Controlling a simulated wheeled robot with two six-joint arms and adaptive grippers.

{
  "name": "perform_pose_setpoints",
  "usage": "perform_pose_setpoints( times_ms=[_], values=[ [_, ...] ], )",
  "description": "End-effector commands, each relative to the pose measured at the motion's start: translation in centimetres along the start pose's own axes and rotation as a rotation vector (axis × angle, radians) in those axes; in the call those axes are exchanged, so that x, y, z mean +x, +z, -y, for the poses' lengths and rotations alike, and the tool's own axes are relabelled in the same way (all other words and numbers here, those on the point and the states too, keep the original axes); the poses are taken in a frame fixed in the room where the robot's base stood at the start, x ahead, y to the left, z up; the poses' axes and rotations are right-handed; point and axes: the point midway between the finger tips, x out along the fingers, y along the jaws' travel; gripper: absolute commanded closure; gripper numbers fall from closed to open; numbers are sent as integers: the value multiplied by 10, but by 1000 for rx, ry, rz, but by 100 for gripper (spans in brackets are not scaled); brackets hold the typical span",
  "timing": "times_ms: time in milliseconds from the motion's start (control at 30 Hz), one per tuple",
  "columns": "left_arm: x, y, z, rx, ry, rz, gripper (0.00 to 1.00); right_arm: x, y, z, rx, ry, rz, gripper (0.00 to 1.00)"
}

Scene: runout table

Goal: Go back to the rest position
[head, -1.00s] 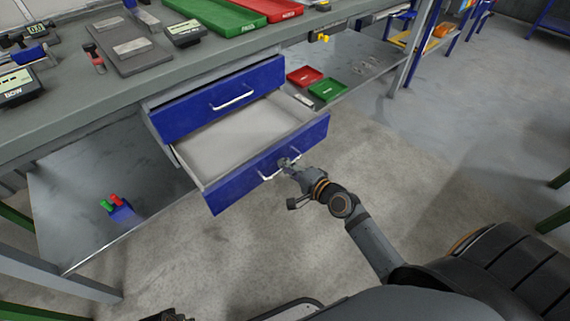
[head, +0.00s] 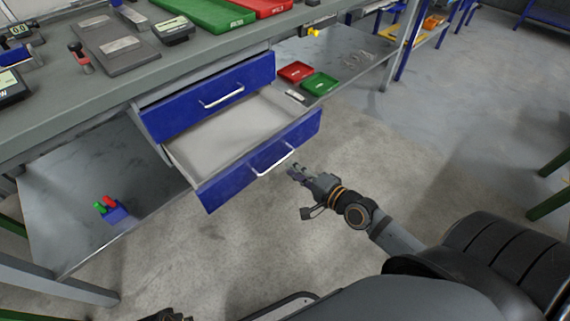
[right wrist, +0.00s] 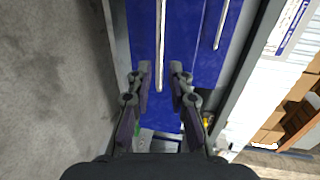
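My right gripper (head: 297,174) is in front of the open lower blue drawer (head: 232,180), a little apart from its handle (head: 272,161). The right wrist view shows the same gripper (right wrist: 160,84) with its two fingers spread and nothing between them. The drawer handle (right wrist: 160,45) lies beyond the fingertips there. The lower drawer is pulled out and looks empty. The upper blue drawer (head: 190,109) looks shut. My left gripper does not show clearly; only a small dark part of me is at the bottom edge of the head view.
The grey workbench (head: 120,95) carries a green tray (head: 205,14), a red tray (head: 262,7) and digital gauges. On the lower shelf (head: 75,185) stands a blue block with red and green pieces (head: 112,212). Small red (head: 297,72) and green (head: 319,83) trays lie right of the drawers. The floor in front is clear.

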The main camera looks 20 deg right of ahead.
Motion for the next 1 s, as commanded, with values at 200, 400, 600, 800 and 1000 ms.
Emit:
perform_pose_setpoints(
  times_ms=[200, 400, 600, 800, 1000],
  values=[
    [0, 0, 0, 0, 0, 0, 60, -9, 1, 1, 1, -4, 4, 80],
    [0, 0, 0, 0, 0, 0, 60, -8, 1, 1, 1, -4, 4, 80],
    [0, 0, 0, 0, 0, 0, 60, -8, 1, 1, 0, -3, 4, 80],
    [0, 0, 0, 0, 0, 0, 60, -6, -2, -66, -247, 190, 14, 80],
    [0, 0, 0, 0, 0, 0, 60, -33, 2, -206, -721, 637, 193, 80]
  ],
)
